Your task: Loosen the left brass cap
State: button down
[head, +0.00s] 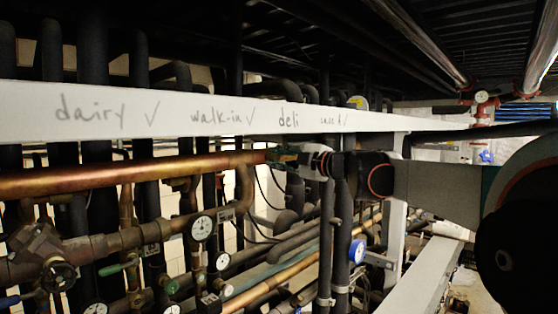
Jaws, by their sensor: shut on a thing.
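My gripper (276,157) is near the middle of the head view, reaching in from the right below the white beam. Its fingers are shut on a small brass-coloured fitting at the right end of the thick copper pipe, which I take for the left brass cap. The fingers hide most of it, and it is too small to tell whether it has turned. I cannot make out a second brass cap.
The white beam (200,111) with handwritten labels runs above my gripper. The thick copper pipe (120,175) lies to the left. Below are pressure gauges (202,228), valves (45,255) and crowded pipes. A blue-rimmed gauge (357,251) sits lower right.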

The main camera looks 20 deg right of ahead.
jog(key=shift+n, duration=0.7)
jog(key=c, duration=1.3)
grip_release()
jog(key=shift+c, duration=0.2)
